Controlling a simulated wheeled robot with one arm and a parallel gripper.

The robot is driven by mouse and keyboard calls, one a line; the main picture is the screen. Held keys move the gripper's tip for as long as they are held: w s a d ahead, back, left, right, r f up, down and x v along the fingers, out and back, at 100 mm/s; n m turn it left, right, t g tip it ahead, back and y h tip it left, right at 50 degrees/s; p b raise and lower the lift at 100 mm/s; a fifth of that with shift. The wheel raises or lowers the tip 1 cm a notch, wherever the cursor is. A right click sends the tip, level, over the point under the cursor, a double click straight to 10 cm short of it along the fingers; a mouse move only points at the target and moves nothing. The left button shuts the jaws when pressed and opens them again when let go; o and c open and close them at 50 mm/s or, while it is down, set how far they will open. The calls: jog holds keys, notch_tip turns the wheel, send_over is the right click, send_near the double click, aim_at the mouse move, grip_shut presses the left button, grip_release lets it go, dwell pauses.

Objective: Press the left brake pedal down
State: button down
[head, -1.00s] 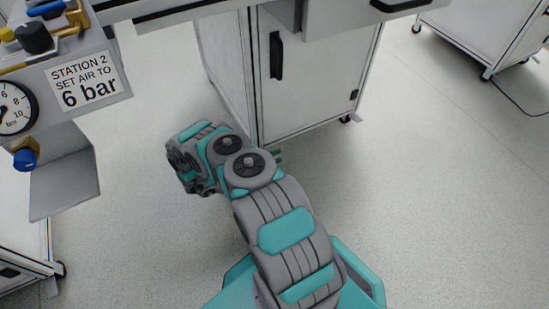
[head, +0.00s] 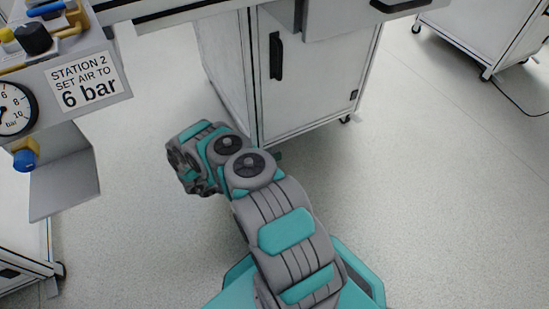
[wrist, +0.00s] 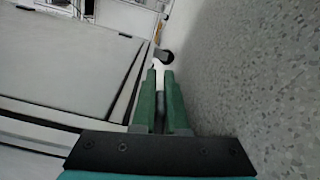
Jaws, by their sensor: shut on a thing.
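My gripper shows in the wrist view (wrist: 159,74), low beside the white cabinet. Its two green fingers are close together, with a narrow grey piece (wrist: 160,106) between them that I cannot identify. No brake pedal can be made out. A dark round part, perhaps a caster (wrist: 164,57), lies beyond the fingertips in the wrist view.
An air panel with a gauge (head: 14,108) and blue knob (head: 25,160) is at left. Another cart (head: 490,35) is at upper right. Floor is clear at right.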

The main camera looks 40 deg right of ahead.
jog(key=shift+s+a+f+m+p, duration=0.1)
jog(key=shift+f+m+p, duration=0.25)
jog(key=shift+m+p, duration=0.35)
notch_tip(320, 180, down, 2)
jog(key=m, duration=0.3)
jog(key=shift+m+b, duration=0.3)
jog(key=shift+m, duration=0.1)
jog(key=c, duration=0.9)
grip_release()
jog(key=shift+c, duration=0.2)
jog(key=shift+v, duration=3.9)
